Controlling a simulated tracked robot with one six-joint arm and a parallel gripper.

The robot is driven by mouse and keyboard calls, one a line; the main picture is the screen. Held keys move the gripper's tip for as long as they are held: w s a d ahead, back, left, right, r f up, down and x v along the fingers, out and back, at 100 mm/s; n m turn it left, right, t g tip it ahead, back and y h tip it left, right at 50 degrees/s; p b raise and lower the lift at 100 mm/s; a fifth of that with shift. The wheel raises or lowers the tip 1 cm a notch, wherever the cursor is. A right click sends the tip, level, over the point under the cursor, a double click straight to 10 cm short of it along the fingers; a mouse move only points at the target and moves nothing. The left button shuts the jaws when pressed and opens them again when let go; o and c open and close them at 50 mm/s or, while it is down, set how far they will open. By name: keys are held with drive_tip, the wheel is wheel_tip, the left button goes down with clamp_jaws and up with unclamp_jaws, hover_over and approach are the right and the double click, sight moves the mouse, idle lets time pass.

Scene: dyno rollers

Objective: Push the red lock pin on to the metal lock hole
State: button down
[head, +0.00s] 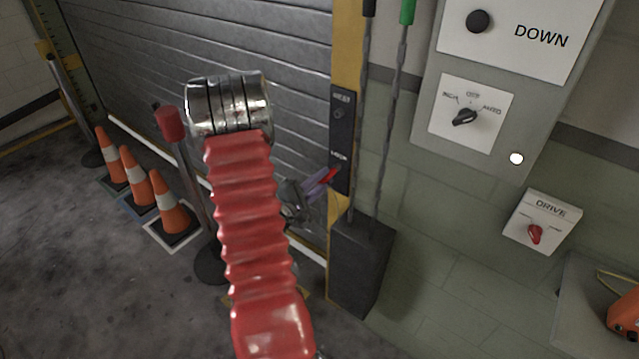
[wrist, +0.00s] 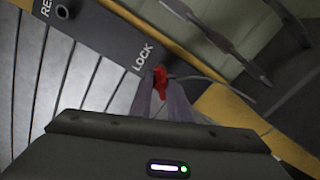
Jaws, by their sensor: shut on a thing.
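The red lock pin (wrist: 159,77) sits between the fingertips of my gripper (wrist: 165,98) in the wrist view. In the head view the red pin (head: 329,175) shows at the tip of my gripper (head: 316,186), against the lower end of the black lock plate (head: 341,138). The plate (wrist: 108,40) has a "LOCK" label near the pin and an open round metal hole (wrist: 62,11) at the other label. The hole by "LOCK" is hidden, so I cannot tell whether the pin is in it.
A grey slatted shutter (head: 290,50) lies left of the yellow post (head: 345,60). Traffic cones (head: 168,205) and a red-topped post (head: 170,124) stand left. My red arm covers the middle.

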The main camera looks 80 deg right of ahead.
drive_tip(key=shift+d, duration=0.15)
drive_tip(key=c, duration=1.6)
unclamp_jaws()
drive_tip(key=v, duration=1.3)
drive_tip(key=shift+w+a, duration=0.2)
drive_tip(key=shift+a, duration=0.15)
drive_tip(key=shift+f, duration=0.1)
